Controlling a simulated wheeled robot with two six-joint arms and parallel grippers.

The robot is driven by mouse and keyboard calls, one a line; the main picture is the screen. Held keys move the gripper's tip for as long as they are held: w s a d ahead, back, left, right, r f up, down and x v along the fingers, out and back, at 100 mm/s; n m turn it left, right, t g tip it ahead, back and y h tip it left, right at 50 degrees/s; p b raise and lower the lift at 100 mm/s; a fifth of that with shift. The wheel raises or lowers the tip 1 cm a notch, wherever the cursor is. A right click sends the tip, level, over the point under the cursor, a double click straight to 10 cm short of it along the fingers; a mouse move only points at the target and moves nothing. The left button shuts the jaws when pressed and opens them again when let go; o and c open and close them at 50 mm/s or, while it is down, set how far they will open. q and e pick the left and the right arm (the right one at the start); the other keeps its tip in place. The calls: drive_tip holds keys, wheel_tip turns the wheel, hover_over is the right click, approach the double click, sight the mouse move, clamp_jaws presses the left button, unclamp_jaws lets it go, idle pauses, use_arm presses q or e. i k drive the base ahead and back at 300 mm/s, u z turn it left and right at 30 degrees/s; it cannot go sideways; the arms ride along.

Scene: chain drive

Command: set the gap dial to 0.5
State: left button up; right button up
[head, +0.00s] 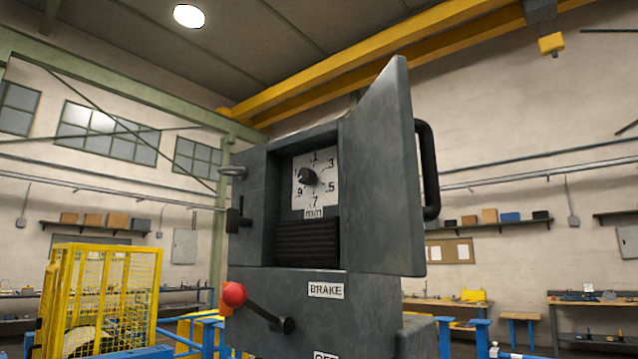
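The gap dial is a dark round knob (307,176) on a white plate (312,198) inside a recess of the grey machine cabinet. Black marks around it read .1 at the top, .3 at upper right, .5 at right, .7 at the bottom and .9 at lower left, with "mm" below. The knob is small in the head view, and I cannot tell which mark it points to. Neither of my grippers shows in the head view.
A grey door (385,170) with a black handle (428,170) stands open right of the recess. A yellow cage (100,295) stands at left.

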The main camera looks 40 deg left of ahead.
sight(306, 177)
drive_tip(key=u, duration=0.05)
drive_tip(key=i, duration=0.2)
drive_tip(key=u, duration=1)
